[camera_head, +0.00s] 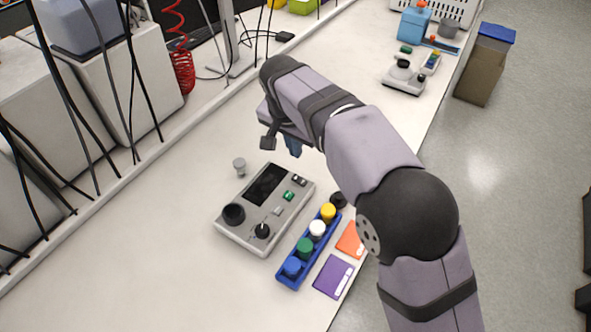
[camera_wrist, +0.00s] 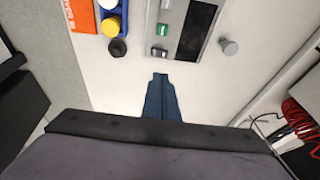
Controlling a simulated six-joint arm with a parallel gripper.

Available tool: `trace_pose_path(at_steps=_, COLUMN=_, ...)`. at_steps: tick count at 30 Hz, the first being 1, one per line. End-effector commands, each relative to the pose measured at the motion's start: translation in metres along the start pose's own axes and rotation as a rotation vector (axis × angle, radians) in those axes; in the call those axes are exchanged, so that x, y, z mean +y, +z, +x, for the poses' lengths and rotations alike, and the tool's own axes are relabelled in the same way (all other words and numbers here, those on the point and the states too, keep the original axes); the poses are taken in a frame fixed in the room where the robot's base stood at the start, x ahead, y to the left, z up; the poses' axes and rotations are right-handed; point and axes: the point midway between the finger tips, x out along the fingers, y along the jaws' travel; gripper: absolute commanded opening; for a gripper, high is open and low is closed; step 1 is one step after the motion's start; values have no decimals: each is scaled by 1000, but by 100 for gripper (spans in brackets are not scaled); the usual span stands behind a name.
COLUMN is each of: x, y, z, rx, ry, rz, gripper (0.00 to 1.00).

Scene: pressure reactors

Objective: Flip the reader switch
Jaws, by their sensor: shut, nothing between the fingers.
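The reader (camera_head: 252,222) is a grey box on the bench with a dark screen, a green rocker switch (camera_head: 289,196) and dark knobs. A black-and-white switch (camera_head: 299,180) sits at its far right corner. In the wrist view the reader (camera_wrist: 188,67) is at the top, with the green switch (camera_wrist: 162,29) and the black-and-white switch (camera_wrist: 158,52) near its left edge. I cannot tell which is the reader switch. My gripper (camera_wrist: 160,75) has its blue fingers shut and empty, apart from the reader, beyond its far end; it also shows in the head view (camera_head: 293,150).
A blue rack (camera_head: 283,278) with several coloured caps stands right of the reader. A black cap (camera_head: 338,200), an orange card (camera_head: 350,240) and a purple card (camera_head: 333,277) lie near the bench edge. A small grey cylinder (camera_head: 239,167) stands behind the reader.

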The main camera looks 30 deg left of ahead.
Motion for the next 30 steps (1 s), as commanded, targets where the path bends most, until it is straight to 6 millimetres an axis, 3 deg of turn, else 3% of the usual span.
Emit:
trace_pose_path(at_steps=18, x=-2, y=5, z=99, rx=-2, ry=3, rz=-2, gripper=0)
trace_pose_path(at_steps=30, x=-5, y=12, z=123, rx=-1, ry=1, rz=0, gripper=0)
